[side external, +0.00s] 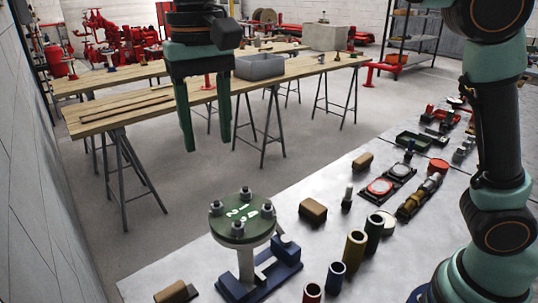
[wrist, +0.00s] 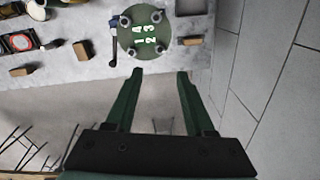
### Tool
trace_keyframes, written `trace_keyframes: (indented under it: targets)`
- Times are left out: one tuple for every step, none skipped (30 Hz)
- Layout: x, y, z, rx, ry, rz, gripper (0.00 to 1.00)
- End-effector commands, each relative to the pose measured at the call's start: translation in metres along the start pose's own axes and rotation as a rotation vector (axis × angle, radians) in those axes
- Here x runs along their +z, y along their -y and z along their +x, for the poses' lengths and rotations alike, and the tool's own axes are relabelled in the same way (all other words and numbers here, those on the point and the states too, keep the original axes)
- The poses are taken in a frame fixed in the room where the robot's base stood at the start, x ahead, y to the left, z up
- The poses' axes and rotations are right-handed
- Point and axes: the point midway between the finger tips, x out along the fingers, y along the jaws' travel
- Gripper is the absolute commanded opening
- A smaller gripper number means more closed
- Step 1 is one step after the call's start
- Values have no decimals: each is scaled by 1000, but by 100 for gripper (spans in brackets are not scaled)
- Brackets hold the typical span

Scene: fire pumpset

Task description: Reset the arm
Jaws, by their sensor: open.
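My gripper (side external: 207,145) hangs pointing down at the upper left of the side view, with its two green fingers apart and nothing between them. In the wrist view my gripper (wrist: 158,72) is also open and empty. A round green plate (side external: 242,217) with several bolts and white markings sits on a grey post in a blue stand (side external: 262,277). The gripper is above and apart from it. In the wrist view the green plate (wrist: 144,37) lies just beyond the fingertips, with a blue-black handled part (wrist: 113,38) at its left edge.
The grey work table (side external: 160,270) holds wooden blocks (side external: 313,210), coloured cylinders (side external: 355,247), trays (side external: 413,141) and small parts on the right. Wooden trestle tables (side external: 130,105) with a grey bin (side external: 259,67) stand behind. A wall (side external: 40,170) runs along the left.

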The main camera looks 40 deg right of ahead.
Motion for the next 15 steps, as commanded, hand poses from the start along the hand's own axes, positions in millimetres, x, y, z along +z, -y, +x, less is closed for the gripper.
trace_keyframes:
  targets:
    - [0, -2, 0, -2, -2, 0, 54]
    - [-1, -4, 0, -4, -4, 0, 54]
    - [-2, -8, -1, -9, -10, -3, 54]
    - [-3, -13, -2, -14, -16, -5, 54]
    - [-4, -19, -2, -21, -24, -7, 54]
    - [-6, -29, -3, -31, -37, -13, 54]
    - [-7, -38, -3, -40, -49, -18, 54]
    - [-8, -47, -3, -48, -63, -23, 54]
    - [-9, -61, -2, -60, -84, -31, 54]
    - [-9, -71, -2, -69, -101, -38, 54]
    - [-9, -82, 0, -76, -118, -46, 54]
    - [-8, -95, 2, -85, -143, -57, 54]
    - [-8, -106, 4, -91, -161, -63, 54]
    - [-6, -116, 6, -95, -179, -71, 54]
    - [-5, -128, 10, -100, -205, -82, 54]
